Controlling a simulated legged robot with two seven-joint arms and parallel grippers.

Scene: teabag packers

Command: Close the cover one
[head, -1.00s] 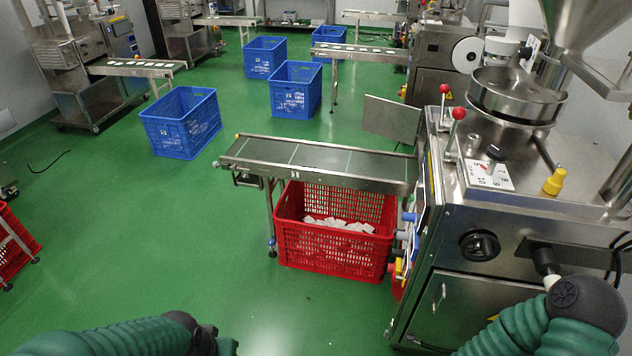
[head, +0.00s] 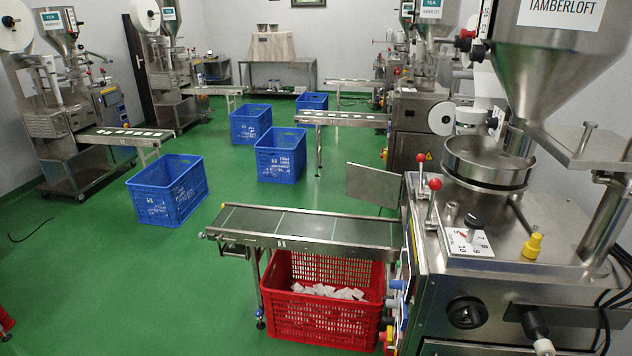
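The packing machine (head: 440,300) stands at the right with a steel hopper (head: 545,80) above a round steel bowl (head: 487,160). A flat grey metal panel (head: 374,185) stands out from the machine's left side, behind the conveyor. It looks like a cover swung open, but I cannot tell for sure that it is the cover meant. Its hinge side is partly hidden. Two red-knobbed levers (head: 435,185) rise from the machine top beside the bowl. Neither of my grippers is in view.
A short conveyor (head: 310,226) runs left from the machine. A red crate (head: 325,318) holding white teabags stands under it. Several blue crates, including a near one (head: 168,190), and other machines stand farther back.

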